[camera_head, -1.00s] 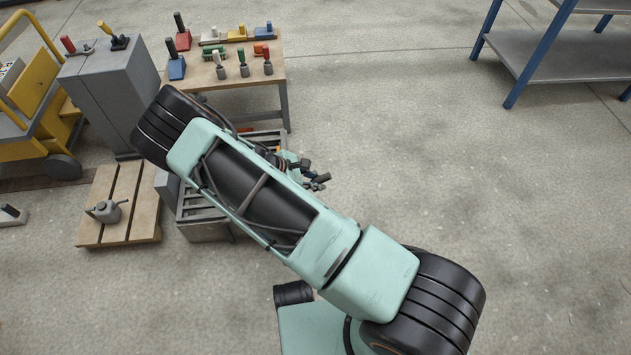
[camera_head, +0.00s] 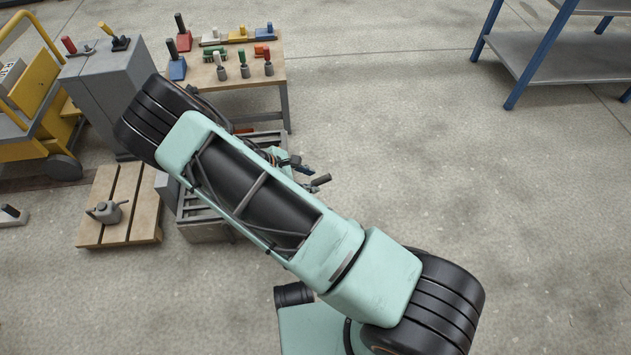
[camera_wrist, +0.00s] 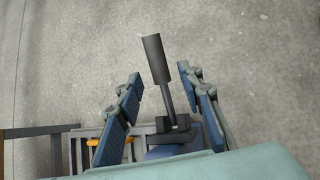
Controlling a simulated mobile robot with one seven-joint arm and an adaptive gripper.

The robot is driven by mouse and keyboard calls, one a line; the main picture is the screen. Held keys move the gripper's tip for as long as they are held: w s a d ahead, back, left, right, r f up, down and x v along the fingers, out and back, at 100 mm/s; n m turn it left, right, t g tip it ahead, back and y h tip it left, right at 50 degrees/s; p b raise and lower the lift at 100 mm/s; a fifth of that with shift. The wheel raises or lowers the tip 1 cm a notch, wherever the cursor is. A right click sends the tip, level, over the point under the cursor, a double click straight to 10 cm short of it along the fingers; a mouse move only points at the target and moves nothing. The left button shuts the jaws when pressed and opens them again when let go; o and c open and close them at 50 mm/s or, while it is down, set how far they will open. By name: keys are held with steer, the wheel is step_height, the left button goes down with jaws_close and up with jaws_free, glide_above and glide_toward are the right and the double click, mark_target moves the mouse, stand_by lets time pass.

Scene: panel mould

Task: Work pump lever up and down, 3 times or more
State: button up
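The pump lever (camera_wrist: 155,58) has a dark grey cylindrical grip on a thin rod. In the wrist view it stands between the two fingers and shows clear floor on both sides. Its rod runs down to a dark pivot block (camera_wrist: 173,130) above a blue part (camera_wrist: 165,151). My gripper (camera_wrist: 159,73) is open, with a blue-padded finger on each side of the lever; neither visibly touches it. In the head view a dark grip, apparently the lever (camera_head: 320,180), sticks out to the right of my arm. My arm hides most of the pump and gripper there.
A grey slatted bench (camera_head: 196,207) stands under the pump. A wooden table (camera_head: 240,75) with several levers and clamps is behind.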

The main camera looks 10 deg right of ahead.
steer(key=v, duration=0.8)
stand_by(0.4)
